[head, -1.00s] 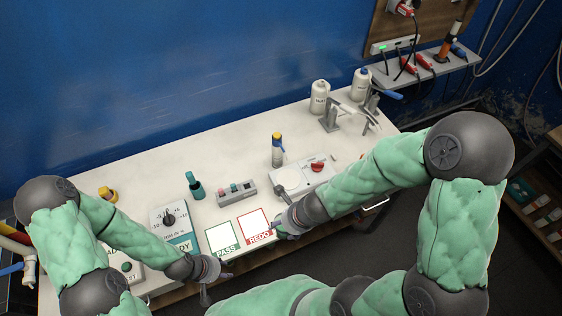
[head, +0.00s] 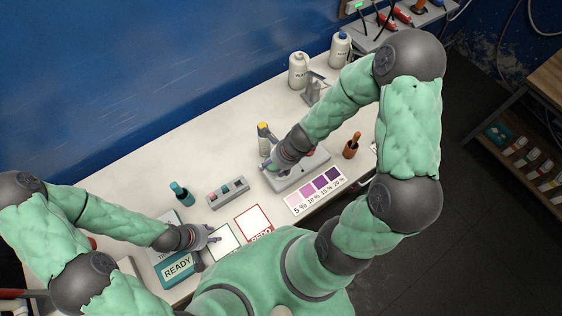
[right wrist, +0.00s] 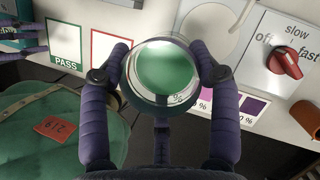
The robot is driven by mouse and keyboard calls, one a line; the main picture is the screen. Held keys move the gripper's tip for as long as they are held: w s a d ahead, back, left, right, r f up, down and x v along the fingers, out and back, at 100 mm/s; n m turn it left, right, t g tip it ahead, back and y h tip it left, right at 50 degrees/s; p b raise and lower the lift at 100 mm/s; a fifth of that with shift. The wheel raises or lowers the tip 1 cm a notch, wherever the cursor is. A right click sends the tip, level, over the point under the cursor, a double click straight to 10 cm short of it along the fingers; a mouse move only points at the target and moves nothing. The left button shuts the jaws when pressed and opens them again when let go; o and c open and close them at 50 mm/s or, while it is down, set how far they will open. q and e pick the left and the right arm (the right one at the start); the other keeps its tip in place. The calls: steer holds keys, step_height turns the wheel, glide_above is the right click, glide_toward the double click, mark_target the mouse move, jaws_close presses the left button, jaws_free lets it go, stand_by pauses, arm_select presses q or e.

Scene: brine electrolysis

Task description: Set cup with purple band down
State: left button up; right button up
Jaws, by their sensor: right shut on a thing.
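My right gripper (right wrist: 162,75) is shut on a round clear cup (right wrist: 165,68) in the right wrist view. I look down into the cup, and a green tone shows inside its pale rim. No purple band can be made out from here. In the head view my right gripper (head: 268,166) is over the left part of the grey stirrer unit, and the cup cannot be made out there. My left gripper (head: 212,238) is by the PASS card; its finger opening is unclear.
The stirrer's pale round plate (right wrist: 212,22) and red knob (right wrist: 286,63) lie beyond the cup. A purple colour chart (head: 314,194) is in front of the stirrer. The PASS card (head: 223,240) and REDO card (head: 254,222) lie left of it. A brown bottle (head: 351,146) stands right.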

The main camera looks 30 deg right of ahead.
arm_select(q)
steer(key=shift+f+b, duration=0.5)
steer(key=shift+b, duration=0.1)
arm_select(e)
steer(key=w+d+f, duration=0.1)
steer(key=f, duration=0.1)
steer(key=w+d+f, duration=0.2)
steer(key=d+f, duration=0.1)
steer(key=shift+w+d+f, duration=0.1)
steer(key=shift+f, duration=0.25)
arm_select(q)
steer(key=shift+f+b, duration=0.8)
arm_select(e)
steer(key=shift+w+d+f, duration=0.1)
steer(key=shift+f, duration=0.85)
steer(key=shift+w+d+f, duration=0.1)
steer(key=shift+f, duration=0.8)
steer(key=o, duration=1.3)
